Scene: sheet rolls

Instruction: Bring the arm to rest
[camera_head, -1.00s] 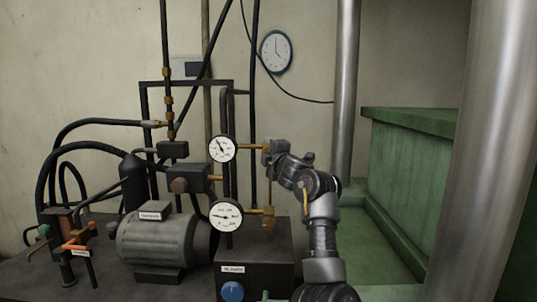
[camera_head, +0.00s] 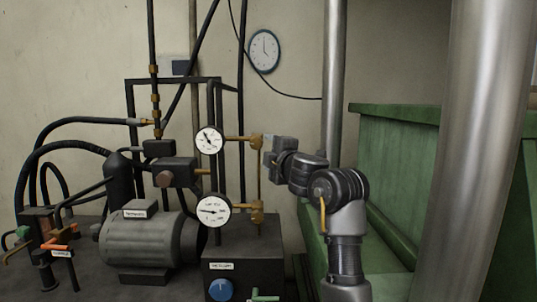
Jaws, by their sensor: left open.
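My left arm rises from the bottom, right of centre, and bends to the left at its grey and black wrist. My left gripper (camera_head: 272,153) is at the end of it, small in the picture, open, with nothing seen between its fingers. It appears just right of the brass pipe by the two pressure gauges; I cannot tell how far in front of them it is. My right gripper is out of view.
A pump unit with a grey motor (camera_head: 150,243), black hoses, an upper gauge (camera_head: 209,139), a lower gauge (camera_head: 214,211) and a control box (camera_head: 245,262) stands at left. Steel columns (camera_head: 468,150) and a green machine (camera_head: 398,113) are at right.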

